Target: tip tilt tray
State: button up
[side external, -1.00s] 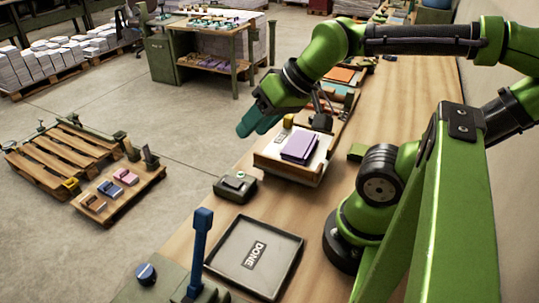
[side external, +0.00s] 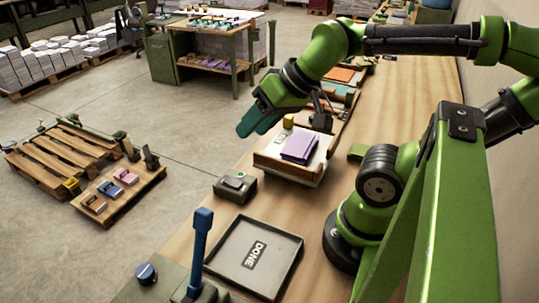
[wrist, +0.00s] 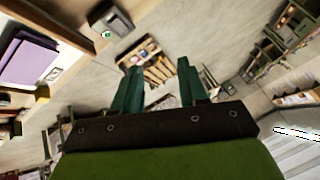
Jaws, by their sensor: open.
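The tilt tray (side external: 268,165) is a pale, low-walled tray on the wooden bench, with a stack of purple sheets (side external: 299,147) lying in it. A small yellow piece (side external: 289,120) is at its far left corner. My green gripper (side external: 250,128) is just left of and above the tray's far side, past the bench edge, with teal fingers. In the wrist view my two fingers (wrist: 158,85) are apart with nothing between them. The tray's edge (wrist: 62,24) and the purple sheets (wrist: 25,60) show there at upper left, apart from the fingers.
A dark tray labelled DONE (side external: 285,250) lies nearer on the bench. A green-grey box with a button (side external: 235,186) sits by the bench edge, with an upright blue lever (side external: 201,235) nearer. Pallets (side external: 70,160) stand on the floor at left.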

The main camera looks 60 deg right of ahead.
jog(key=shift+o, duration=1.2)
jog(key=shift+d, duration=0.1)
jog(key=m+g+h, duration=0.2)
jog(key=m+g, duration=0.5)
jog(key=m, duration=0.7)
send_over(289, 116)
notch_tip(289, 116, down, 2)
notch_tip(289, 116, down, 16)
jog(key=shift+f, duration=0.2)
